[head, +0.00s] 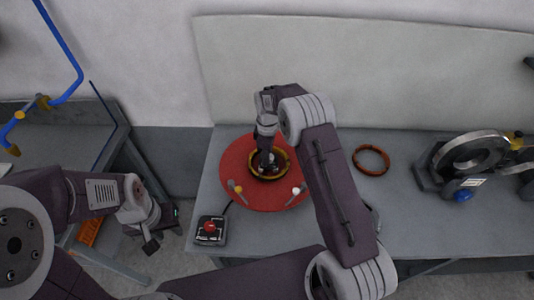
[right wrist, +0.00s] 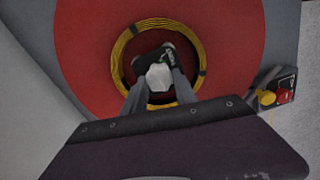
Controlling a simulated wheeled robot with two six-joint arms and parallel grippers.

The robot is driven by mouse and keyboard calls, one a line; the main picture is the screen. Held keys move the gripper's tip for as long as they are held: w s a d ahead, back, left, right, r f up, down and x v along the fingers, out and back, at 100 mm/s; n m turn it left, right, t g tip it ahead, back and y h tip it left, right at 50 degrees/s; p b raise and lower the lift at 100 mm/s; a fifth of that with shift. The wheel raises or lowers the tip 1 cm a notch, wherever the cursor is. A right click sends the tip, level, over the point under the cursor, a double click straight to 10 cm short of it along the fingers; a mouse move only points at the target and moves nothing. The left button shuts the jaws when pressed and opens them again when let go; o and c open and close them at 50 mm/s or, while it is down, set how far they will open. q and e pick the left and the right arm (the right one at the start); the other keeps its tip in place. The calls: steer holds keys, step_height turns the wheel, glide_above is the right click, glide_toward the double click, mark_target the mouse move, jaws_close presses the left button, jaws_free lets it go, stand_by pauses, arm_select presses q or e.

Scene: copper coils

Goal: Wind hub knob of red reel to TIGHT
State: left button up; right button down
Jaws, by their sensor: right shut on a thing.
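The red reel (head: 236,160) is a flat red disc on the grey bench, and it fills much of the right wrist view (right wrist: 85,45). A yellow coil with dark ties (right wrist: 124,47) rings its hub. The pale, faceted hub knob (right wrist: 159,77) sits in the middle, with a dark piece behind it. My right gripper (right wrist: 160,82) reaches down over the hub and is shut on the knob, one finger on each side. In the head view my right gripper (head: 267,163) hides most of the knob. My left gripper (head: 160,228) hangs off the bench's left end, fingers apart and empty.
A control box with a red button (head: 210,228) stands at the bench's front left. Yellow-tipped (head: 235,187) and white-tipped (head: 298,190) levers lie at the reel's rim.

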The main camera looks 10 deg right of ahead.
steer(key=m, duration=0.6)
steer(key=shift+w+d+p, duration=0.1)
steer(key=shift+d+p, duration=0.05)
steer(key=shift+p, duration=0.2)
steer(key=m, duration=0.6)
steer(key=shift+m, duration=0.4)
steer(key=m, duration=0.6)
steer(key=shift+d+p, duration=0.15)
steer(key=shift+p, duration=0.15)
steer(key=m, duration=0.6)
steer(key=shift+m, duration=0.4)
steer(key=c, duration=1)
jaws_free()
steer(key=shift+o, duration=0.2)
steer(key=shift+s, duration=0.2)
